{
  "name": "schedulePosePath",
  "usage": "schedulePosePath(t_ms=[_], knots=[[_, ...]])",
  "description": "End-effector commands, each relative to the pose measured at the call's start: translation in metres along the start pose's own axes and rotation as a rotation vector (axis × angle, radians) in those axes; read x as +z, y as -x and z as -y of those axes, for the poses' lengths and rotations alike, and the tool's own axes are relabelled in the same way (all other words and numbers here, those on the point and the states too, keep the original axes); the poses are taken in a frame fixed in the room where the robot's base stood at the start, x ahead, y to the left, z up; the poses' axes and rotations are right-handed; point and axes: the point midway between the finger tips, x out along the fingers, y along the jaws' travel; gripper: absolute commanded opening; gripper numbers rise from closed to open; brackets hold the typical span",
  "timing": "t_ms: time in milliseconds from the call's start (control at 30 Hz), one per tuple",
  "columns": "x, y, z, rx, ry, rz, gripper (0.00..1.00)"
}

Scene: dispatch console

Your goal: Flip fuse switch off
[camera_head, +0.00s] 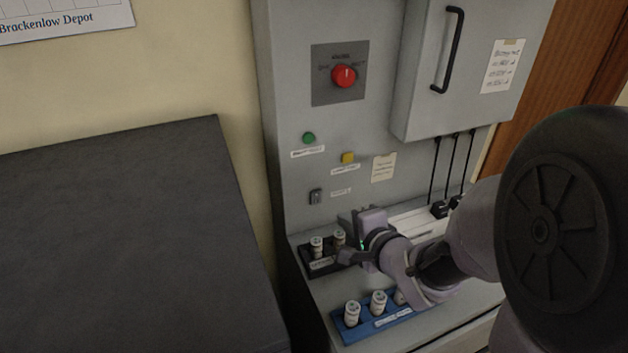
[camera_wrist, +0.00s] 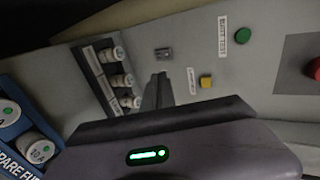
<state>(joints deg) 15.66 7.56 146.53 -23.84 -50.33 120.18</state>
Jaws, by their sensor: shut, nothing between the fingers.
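The fuse switch (camera_head: 316,196) is a small grey toggle on the upright console panel, below the green button. It also shows in the wrist view (camera_wrist: 164,54), where its lever position is too small to tell. My gripper (camera_head: 352,218) is close to the panel, to the right of and a little below the switch in the head view. In the wrist view its dark fingers (camera_wrist: 160,86) are shut and empty, near the switch with a visible gap in the picture. Contact with the panel cannot be told.
A dark fuse holder (camera_head: 322,264) with white fuses stands just below my gripper. A blue spare-fuse rack (camera_head: 341,326) is in front. A yellow button (camera_head: 348,158), green button (camera_head: 309,138) and red knob (camera_head: 344,76) are above. A dark surface (camera_head: 110,240) lies left.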

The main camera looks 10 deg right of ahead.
Motion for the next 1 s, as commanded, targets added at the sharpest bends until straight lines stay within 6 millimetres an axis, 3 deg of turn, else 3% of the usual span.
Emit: schedulePosePath(t_ms=[233,600,700,1000], knots=[[0.001,-0.018,0.003,0.004,-0.001,0.003,0.0],[0.0,-0.101,-0.003,0.001,0.001,0.0,0.0],[0.0,-0.115,0.008,-0.002,0.003,-0.001,0.0],[0.0,-0.134,0.021,0.0,0.002,-0.002,0.0]])
